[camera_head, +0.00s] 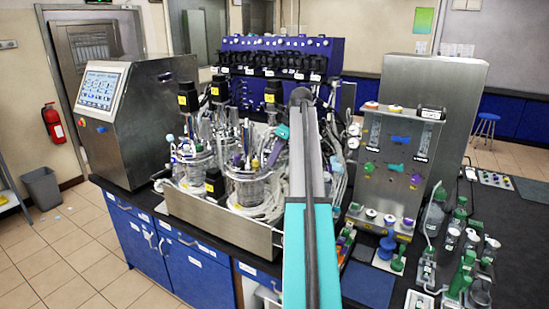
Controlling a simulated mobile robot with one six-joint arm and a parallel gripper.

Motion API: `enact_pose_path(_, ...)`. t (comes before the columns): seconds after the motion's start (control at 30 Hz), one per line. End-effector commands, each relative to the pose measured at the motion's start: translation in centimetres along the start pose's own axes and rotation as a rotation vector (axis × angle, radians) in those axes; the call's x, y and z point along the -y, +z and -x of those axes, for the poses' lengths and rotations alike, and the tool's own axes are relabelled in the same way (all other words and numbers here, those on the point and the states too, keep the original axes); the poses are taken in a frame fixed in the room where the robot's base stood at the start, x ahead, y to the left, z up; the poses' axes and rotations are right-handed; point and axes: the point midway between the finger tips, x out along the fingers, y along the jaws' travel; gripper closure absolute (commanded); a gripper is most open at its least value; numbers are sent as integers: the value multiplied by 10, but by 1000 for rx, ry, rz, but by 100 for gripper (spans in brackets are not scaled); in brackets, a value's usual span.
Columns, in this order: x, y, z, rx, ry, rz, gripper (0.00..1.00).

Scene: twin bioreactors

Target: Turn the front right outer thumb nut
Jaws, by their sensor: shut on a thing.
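Two glass bioreactor vessels stand in a steel tray (222,232), crowded with tubes and cables. The front right vessel (250,188) has a metal head plate with several fittings. My grey and teal arm reaches over the tray from the front. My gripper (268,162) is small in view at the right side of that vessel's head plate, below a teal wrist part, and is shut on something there. The front right outer thumb nut is too small and covered to make out; the gripper is at its place. The turn of the nut cannot be seen.
A control console with a screen (101,88) stands at the left. A blue pump rack (280,50) is behind the vessels. A steel panel unit (398,160) and green-capped bottles (462,272) crowd the right. A blue mat (368,284) lies clear on the bench.

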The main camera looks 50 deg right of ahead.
Motion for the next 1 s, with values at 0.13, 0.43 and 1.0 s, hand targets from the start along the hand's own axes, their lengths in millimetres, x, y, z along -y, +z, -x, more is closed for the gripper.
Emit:
enact_pose_path(0.13,1,1,0,1,15,35,100)
enact_pose_path(0.43,4,2,0,1,81,192,100)
enact_pose_path(1.0,7,3,0,1,228,550,100)
